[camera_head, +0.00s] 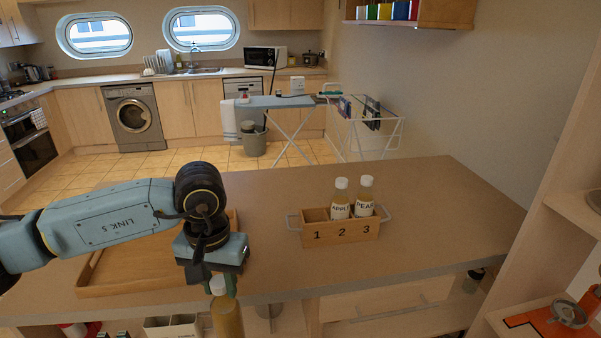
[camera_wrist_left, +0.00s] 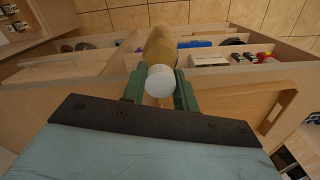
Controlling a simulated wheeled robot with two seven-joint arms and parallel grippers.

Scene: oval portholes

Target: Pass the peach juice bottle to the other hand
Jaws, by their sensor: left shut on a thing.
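My left gripper (camera_head: 222,284) is shut on a bottle (camera_head: 228,318) with a white cap and yellow-brown contents, at the counter's front edge. The bottle's lower part is cut off by the frame and its label is not readable, so I cannot confirm that it is peach. In the left wrist view the bottle (camera_wrist_left: 160,47) sits between the green fingers (camera_wrist_left: 159,88), its white cap towards the camera. My right gripper is not in view.
A wooden caddy (camera_head: 310,236) numbered 1, 2, 3 stands on the counter (camera_head: 430,220). It holds an apple bottle (camera_head: 340,200) in the middle and a pear bottle (camera_head: 364,197) on the right; slot 1 looks empty. A wooden tray (camera_head: 130,290) lies under my left arm.

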